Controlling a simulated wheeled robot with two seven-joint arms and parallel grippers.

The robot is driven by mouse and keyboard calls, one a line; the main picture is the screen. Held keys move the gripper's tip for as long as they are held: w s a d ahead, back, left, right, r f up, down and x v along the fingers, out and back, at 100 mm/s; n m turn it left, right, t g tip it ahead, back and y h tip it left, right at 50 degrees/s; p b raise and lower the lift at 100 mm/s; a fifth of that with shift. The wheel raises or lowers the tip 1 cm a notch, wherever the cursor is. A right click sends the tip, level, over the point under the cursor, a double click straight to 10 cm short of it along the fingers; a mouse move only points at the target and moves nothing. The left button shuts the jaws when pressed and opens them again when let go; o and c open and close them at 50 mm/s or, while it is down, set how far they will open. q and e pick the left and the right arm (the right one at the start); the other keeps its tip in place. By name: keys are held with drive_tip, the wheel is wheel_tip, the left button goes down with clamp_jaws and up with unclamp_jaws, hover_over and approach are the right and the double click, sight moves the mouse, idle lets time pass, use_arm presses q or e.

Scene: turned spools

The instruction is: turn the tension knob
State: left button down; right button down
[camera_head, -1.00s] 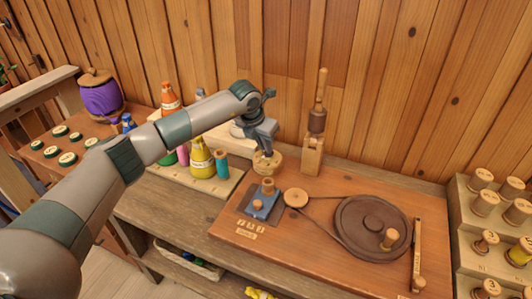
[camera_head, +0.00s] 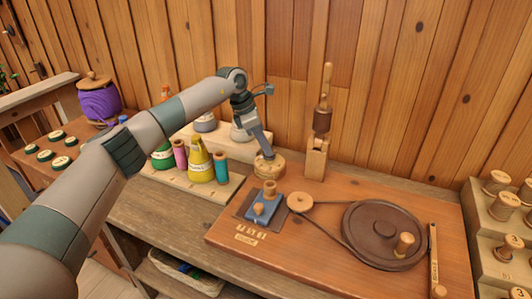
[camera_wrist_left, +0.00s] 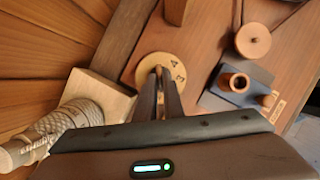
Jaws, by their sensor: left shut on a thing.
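The tension knob (camera_head: 270,172) is a round, pale wooden dial at the back left of the machine board. In the left wrist view the dial (camera_wrist_left: 147,68) shows a 4 and a 3 on its face. My left gripper (camera_head: 261,152) comes down on the knob from above. In the left wrist view its fingers (camera_wrist_left: 160,82) are shut at the middle of the dial, on a part of the knob they mostly hide. My right gripper is in neither view.
A blue block (camera_head: 263,207) with wooden pegs, a small pulley (camera_head: 300,202) and a large dark wheel (camera_head: 380,228) sit on the board (camera_head: 320,265). Thread cones, including a yellow one (camera_head: 200,165), stand to the left.

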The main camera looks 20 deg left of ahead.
use_arm(q)
drive_tip(key=shift+w+a+m+g+h+b, duration=0.1)
drive_tip(key=shift+m+g+b, duration=0.15)
drive_tip(key=shift+m, duration=0.4)
drive_tip(key=shift+w+d+m+g+h+b, duration=0.1)
drive_tip(key=shift+m+g+b, duration=0.15)
drive_tip(key=shift+m, duration=0.45)
drive_tip(key=shift+w+a+m+g+h+b, duration=0.1)
drive_tip(key=shift+m+g+b, duration=0.15)
drive_tip(key=shift+m, duration=0.4)
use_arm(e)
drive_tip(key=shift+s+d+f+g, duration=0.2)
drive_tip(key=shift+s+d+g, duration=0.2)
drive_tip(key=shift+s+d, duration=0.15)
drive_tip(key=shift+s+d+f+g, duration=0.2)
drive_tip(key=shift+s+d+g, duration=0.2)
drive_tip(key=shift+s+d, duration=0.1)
use_arm(q)
drive_tip(key=shift+r, duration=0.1)
drive_tip(key=c, duration=1.9)
unclamp_jaws()
drive_tip(key=shift+o, duration=0.2)
